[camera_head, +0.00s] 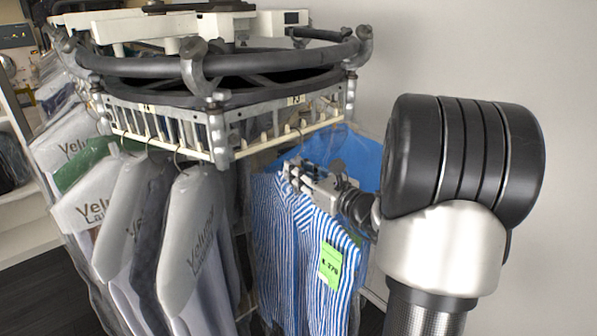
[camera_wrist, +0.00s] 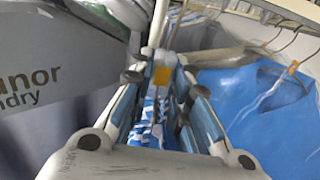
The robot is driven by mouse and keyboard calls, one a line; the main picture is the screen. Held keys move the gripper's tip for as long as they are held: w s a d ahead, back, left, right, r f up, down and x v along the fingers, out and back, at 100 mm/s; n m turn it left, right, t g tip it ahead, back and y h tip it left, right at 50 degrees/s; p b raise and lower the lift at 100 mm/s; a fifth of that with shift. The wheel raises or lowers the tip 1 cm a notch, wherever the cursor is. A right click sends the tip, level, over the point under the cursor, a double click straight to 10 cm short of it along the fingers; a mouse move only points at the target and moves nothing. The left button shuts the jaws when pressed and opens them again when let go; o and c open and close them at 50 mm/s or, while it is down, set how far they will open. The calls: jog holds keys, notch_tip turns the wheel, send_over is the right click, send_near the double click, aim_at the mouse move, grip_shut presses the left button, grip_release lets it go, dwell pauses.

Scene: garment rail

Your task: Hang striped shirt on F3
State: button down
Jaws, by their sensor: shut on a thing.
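The blue-and-white striped shirt (camera_head: 290,245) with a green tag (camera_head: 330,264) hangs below my gripper (camera_head: 299,172), just under the right-hand face of the garment rail (camera_head: 235,148). My gripper is shut on the hanger at the top of the shirt. In the wrist view, my gripper (camera_wrist: 160,78) closes around the hanger neck, and a strip of the striped shirt (camera_wrist: 150,128) shows between the fingers. The hanger hook (camera_head: 298,130) is close to the slotted bar. I cannot tell whether it rests on the bar. A small label (camera_head: 295,100), apparently F3, sits above that section.
Several bagged garments with white covers (camera_head: 190,240) hang on the left face of the rail. Blue garments (camera_wrist: 275,110) hang close on the right in the wrist view, and a printed grey cover (camera_wrist: 55,75) is close on the left. The wall at right is clear.

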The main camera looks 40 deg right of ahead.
jog(key=c, duration=1.4)
grip_release()
jog(key=s, duration=0.7)
jog(key=s+d, duration=0.1)
jog(key=s, duration=0.2)
jog(key=shift+s, duration=0.35)
jog(key=s, duration=0.9)
jog(key=s+d+p, duration=0.1)
jog(key=s, duration=0.4)
jog(key=shift+s, duration=0.15)
